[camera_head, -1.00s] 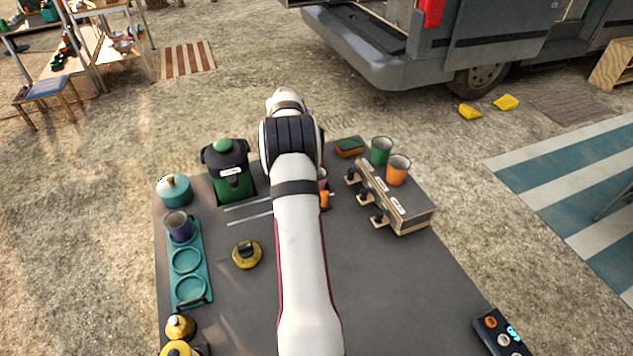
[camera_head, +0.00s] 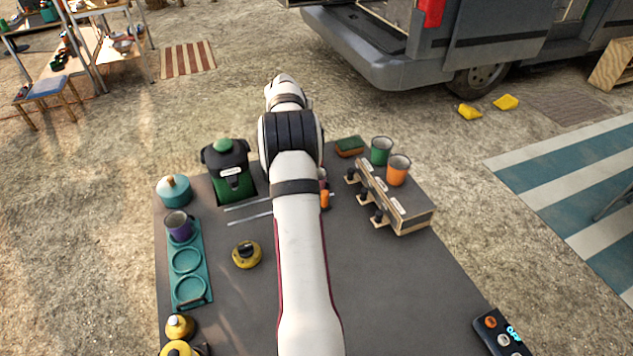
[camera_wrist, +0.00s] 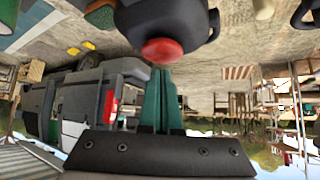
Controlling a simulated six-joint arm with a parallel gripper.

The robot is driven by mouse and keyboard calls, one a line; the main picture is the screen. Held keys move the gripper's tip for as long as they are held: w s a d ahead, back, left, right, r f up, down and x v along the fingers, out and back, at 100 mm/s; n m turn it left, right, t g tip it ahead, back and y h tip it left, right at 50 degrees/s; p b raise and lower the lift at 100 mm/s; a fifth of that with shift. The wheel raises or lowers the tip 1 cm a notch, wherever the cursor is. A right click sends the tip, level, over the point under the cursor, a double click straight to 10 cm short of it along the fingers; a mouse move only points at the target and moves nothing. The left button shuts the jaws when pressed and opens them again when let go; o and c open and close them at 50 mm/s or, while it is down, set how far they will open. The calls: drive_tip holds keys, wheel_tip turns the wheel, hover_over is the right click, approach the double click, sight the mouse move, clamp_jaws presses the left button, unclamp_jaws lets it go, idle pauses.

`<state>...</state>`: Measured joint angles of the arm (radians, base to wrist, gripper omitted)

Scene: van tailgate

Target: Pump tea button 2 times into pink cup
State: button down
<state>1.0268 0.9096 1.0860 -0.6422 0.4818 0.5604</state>
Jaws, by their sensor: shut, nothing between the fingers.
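In the head view, a dark dispenser with a green button and green front (camera_head: 232,180) stands at the table's back left. In the wrist view, which is upside down, another dispenser with a black top (camera_wrist: 190,22) has a red button (camera_wrist: 161,51). My gripper (camera_wrist: 160,72) is shut and empty, its teal fingers pointing at the red button; whether they touch is unclear. My arm hides this dispenser in the head view. A small pinkish edge (camera_head: 323,175) beside my arm may be the pink cup, mostly hidden. I cannot read which dispenser is tea.
A purple cup (camera_head: 178,226) stands on a teal holder (camera_head: 187,282). A teal pot (camera_head: 174,190) is behind it. A yellow-black item (camera_head: 247,254) lies left of my arm.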

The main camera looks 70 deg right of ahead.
drive_tip(key=shift+f, duration=1.45)
drive_tip(key=shift+r, duration=1.4)
drive_tip(key=shift+r, duration=2.05)
